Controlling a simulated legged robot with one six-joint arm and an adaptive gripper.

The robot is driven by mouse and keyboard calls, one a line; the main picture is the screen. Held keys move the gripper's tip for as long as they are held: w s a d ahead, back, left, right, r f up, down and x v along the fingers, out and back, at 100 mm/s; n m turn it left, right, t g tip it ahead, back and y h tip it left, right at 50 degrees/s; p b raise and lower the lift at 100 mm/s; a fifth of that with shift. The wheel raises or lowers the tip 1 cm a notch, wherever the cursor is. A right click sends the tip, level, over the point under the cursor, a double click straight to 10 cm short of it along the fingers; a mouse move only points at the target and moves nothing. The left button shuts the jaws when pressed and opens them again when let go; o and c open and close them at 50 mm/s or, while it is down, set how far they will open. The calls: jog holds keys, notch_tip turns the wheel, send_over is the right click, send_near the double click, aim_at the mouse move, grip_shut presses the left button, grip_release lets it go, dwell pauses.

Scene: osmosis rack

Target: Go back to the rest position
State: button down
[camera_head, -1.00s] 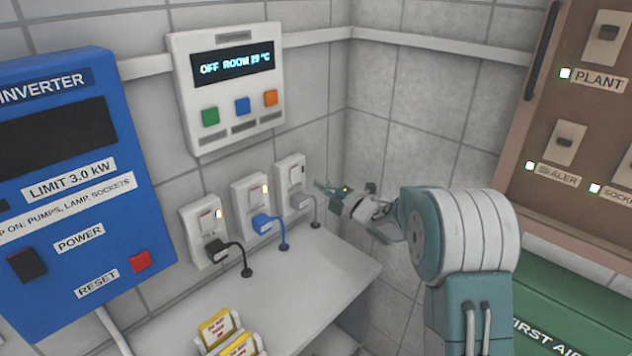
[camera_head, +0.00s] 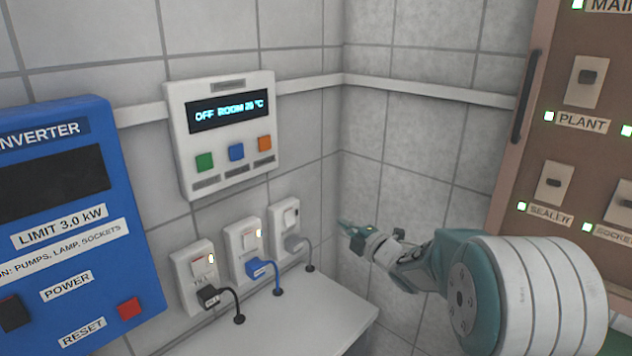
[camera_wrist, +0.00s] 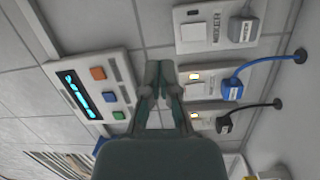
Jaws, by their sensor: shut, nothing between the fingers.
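My gripper (camera_head: 352,232) is shut and empty in the head view. It is in the air near the room corner, to the right of the grey-plugged socket. In the wrist view my gripper (camera_wrist: 158,68) points at the tiled wall, between the thermostat panel and the sockets. The three white wall sockets hold a black plug (camera_head: 208,296), a blue plug (camera_head: 258,268) and a grey plug (camera_head: 295,243). The switch lamps of the black-plugged and blue-plugged sockets glow; the one above the grey plug looks unlit.
The blue inverter (camera_head: 75,215) hangs at left. The thermostat panel (camera_head: 222,175) reads "OFF ROOM" on the wall. A white counter (camera_head: 320,310) lies below the sockets. A brown switch panel (camera_head: 545,120) with lit green lamps is at right. Open air lies in front of the right wall.

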jog(key=s+d+r+m+g+h, duration=0.1)
jog(key=s+d+r+m+h, duration=0.2)
jog(key=s+d+m+h, duration=0.25)
jog(key=s+d+r+m+h, duration=0.25)
jog(key=s+m+h, duration=0.25)
jog(key=s+m, duration=0.25)
jog(key=s+f+m+g, duration=0.2)
jog(key=s+m, duration=0.1)
jog(key=s, duration=0.5)
jog(key=s+a+f+m+g, duration=0.1)
jog(key=s+f+m+g, duration=0.1)
jog(key=s, duration=0.7)
jog(key=s+a+f+m+g, duration=0.1)
jog(key=s+m+g, duration=0.3)
jog(key=s, duration=0.4)
jog(key=shift+s+f+m, duration=0.25)
jog(key=shift+f+m, duration=0.3)
jog(key=shift+m, duration=0.25)
